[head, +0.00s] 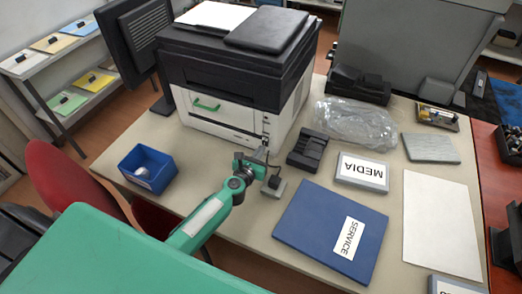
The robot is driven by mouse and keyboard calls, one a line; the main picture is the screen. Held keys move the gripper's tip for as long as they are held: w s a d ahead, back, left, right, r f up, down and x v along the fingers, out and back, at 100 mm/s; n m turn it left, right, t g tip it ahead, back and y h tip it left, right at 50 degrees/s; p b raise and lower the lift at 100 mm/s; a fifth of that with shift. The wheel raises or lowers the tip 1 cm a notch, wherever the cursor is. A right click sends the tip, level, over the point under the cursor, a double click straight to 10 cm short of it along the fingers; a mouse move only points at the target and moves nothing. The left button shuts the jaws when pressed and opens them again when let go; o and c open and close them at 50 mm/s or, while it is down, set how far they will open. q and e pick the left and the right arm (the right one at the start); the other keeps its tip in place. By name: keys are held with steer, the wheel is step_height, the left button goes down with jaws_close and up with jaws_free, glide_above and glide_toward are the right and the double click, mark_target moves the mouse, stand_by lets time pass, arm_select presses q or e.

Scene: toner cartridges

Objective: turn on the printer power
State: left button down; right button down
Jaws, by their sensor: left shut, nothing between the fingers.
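The printer (222,88), black on top and white below with a green handle on its front, stands at the back left of the table. My left gripper (262,154) is shut and empty, close to the lower right part of the printer's front. Whether its fingertips touch the printer cannot be told. The power control is too small to make out, and the gripper may cover it. My right gripper is not in view.
A blue bin (148,171) stands left of my arm. A blue SERVICE binder (333,230), a MEDIA box (362,172), a black tray (307,150) and a clear plastic bag (357,124) lie to the right. A monitor (137,40) stands behind left.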

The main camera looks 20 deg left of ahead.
arm_select(q)
steer(key=shift+w, duration=0.65)
steer(key=shift+f, duration=0.1)
steer(key=shift+w+f+b, duration=0.1)
steer(key=shift+f+b, duration=0.2)
steer(key=shift+b, duration=0.65)
steer(key=shift+w+r+b, duration=0.1)
steer(key=shift+r+b, duration=0.05)
steer(key=shift+b, duration=0.15)
steer(key=shift+r+p, duration=0.15)
steer(key=shift+p, duration=0.15)
steer(key=shift+d, duration=0.1)
